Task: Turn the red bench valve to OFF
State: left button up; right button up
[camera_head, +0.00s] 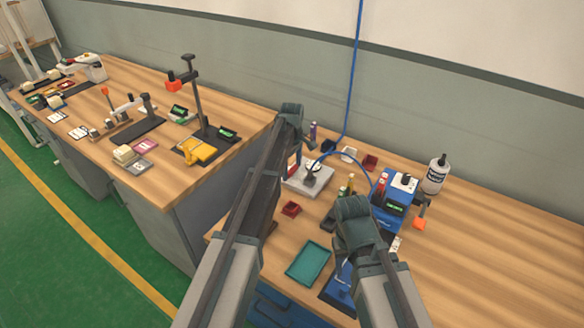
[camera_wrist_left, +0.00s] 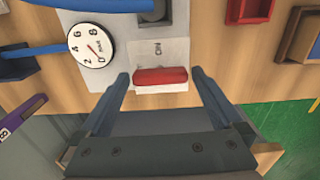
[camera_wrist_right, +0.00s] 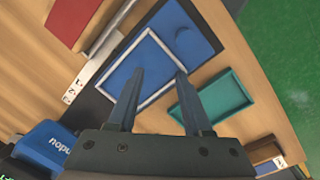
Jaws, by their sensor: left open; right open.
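In the left wrist view the red valve handle (camera_wrist_left: 161,76) is a short bar lying crosswise on a white plate (camera_wrist_left: 80,18). A small label (camera_wrist_left: 158,48), partly legible and perhaps reading ON, is just above it. My left gripper (camera_wrist_left: 160,80) is open, with one finger on each side of the handle and small gaps at both ends. My right gripper (camera_wrist_right: 154,88) is open and empty above a blue tray.
A round gauge (camera_wrist_left: 91,46) and blue hose sit beside the handle. A red bin (camera_wrist_left: 249,10) is nearby. The teal tray (camera_head: 308,262), blue device (camera_head: 390,213) and white bottle (camera_head: 435,175) stand on the bench. The bench's right part is clear.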

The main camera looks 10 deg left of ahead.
aim_at(292, 169)
pick_arm(q)
jog(key=shift+r, duration=0.1)
pick_arm(e)
jog(key=shift+r, duration=0.15)
pick_arm(q)
notch_tip(292, 169, up, 14)
jog(key=p, duration=1.3)
jog(key=shift+f+p, duration=0.2)
jog(key=shift+p, duration=0.15)
pick_arm(e)
notch_tip(292, 169, up, 14)
jog(key=shift+f, duration=0.25)
pick_arm(q)
jog(key=s+a+m, duration=0.1)
jog(key=s+m, duration=1.3)
jog(key=s, duration=1.7)
jog(key=s+d+m+y, duration=0.1)
jog(key=s+d+m, duration=0.2)
jog(key=d, duration=0.7)
jog(key=shift+s+d+f+m+b, duration=0.35)
jog(key=shift+s+f+b, duration=0.1)
jog(key=shift+s, duration=0.2)
pick_arm(e)
jog(key=shift+f, duration=0.45)
